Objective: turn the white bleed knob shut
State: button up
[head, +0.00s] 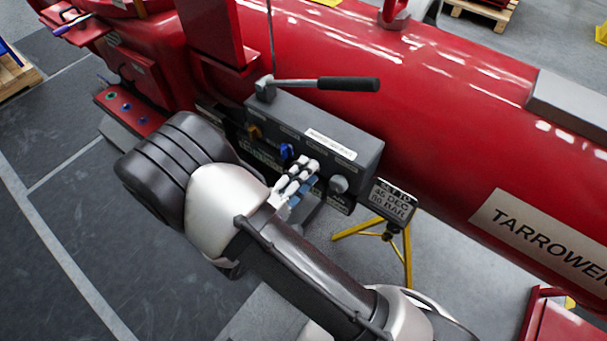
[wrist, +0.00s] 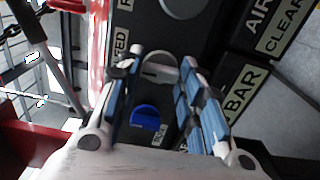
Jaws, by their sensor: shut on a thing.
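The white bleed knob (wrist: 160,70) shows in the wrist view between my fingertips, on the dark face of the control box. Its raised grip bar lies roughly across the picture, from one finger to the other. My gripper (head: 302,172) is at the front of the box, its fingers closed on the knob from both sides. In the head view my fingers hide the knob. A label ending in "EED" (wrist: 121,36) is beside it. The blue knob (wrist: 147,117) sits just below it, between my fingers but nearer the palm; it also shows in the head view (head: 287,151).
The grey box (head: 350,150) also bears an orange knob (head: 253,131) and a round grey knob (head: 338,184). A lever with a black grip (head: 348,84) stands above it. A sign (head: 394,203) on a yellow stand (head: 408,255) is to the right. The red pipe (head: 440,110) runs behind.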

jog(key=o, duration=1.1)
jog(key=shift+c, duration=0.2)
jog(key=v, duration=1.2)
